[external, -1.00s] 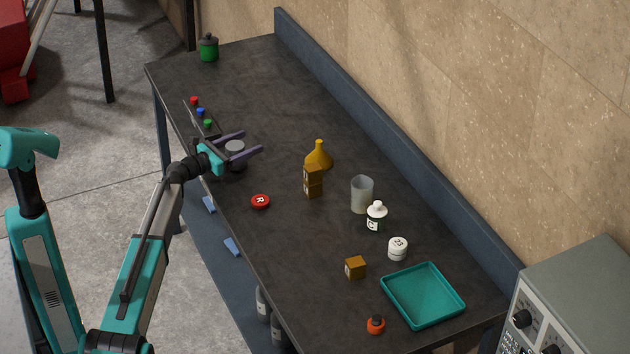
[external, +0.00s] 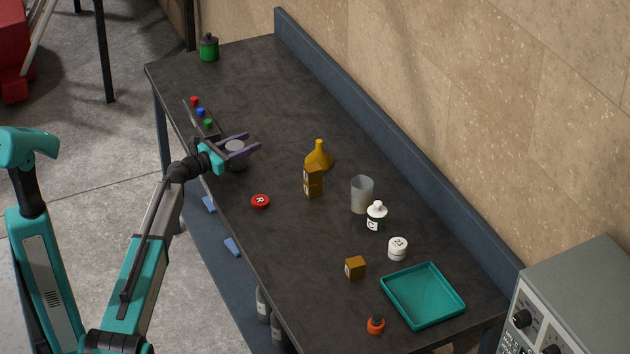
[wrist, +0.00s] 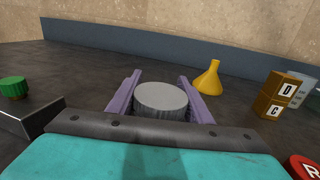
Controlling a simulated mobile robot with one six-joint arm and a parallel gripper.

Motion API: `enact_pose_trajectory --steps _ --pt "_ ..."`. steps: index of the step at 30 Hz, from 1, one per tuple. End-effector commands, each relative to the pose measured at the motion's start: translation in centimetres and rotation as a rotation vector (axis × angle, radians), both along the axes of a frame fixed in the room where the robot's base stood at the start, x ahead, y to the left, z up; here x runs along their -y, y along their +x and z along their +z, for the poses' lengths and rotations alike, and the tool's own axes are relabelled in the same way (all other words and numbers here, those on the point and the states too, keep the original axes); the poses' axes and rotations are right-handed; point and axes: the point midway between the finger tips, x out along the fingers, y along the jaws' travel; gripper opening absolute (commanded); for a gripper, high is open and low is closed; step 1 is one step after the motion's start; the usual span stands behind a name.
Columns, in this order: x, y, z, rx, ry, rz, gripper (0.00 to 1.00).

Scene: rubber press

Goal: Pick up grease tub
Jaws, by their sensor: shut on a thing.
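The grease tub looks to be the round tub with a grey lid (external: 235,147) near the left edge of the bench. It stands between the two purple fingers of my gripper (external: 243,147), which are closed against its sides. In the wrist view the grey lid of the tub (wrist: 161,97) sits between the purple fingers (wrist: 160,98). The lower part of the tub is mostly hidden by the gripper. I cannot see a gap between the tub and the bench.
A panel with red, blue and green buttons (external: 201,112) is just behind the gripper. A red disc marked R (external: 260,201), stacked brown blocks (external: 313,182) and a yellow funnel (external: 319,156) stand to the right. A teal tray (external: 423,295) lies at the near end.

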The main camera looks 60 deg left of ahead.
Motion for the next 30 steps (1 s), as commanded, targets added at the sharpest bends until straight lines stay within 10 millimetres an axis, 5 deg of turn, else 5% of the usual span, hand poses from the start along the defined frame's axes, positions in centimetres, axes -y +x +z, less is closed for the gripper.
enact_pose_trajectory --steps 11,22,30 --pt "0.0 0.0 0.5 0.001 0.001 0.000 0.13" --pt "0.0 0.0 3.8 0.002 0.002 0.000 0.13" --pt "2.4 -2.1 3.8 0.000 0.001 0.000 0.13"
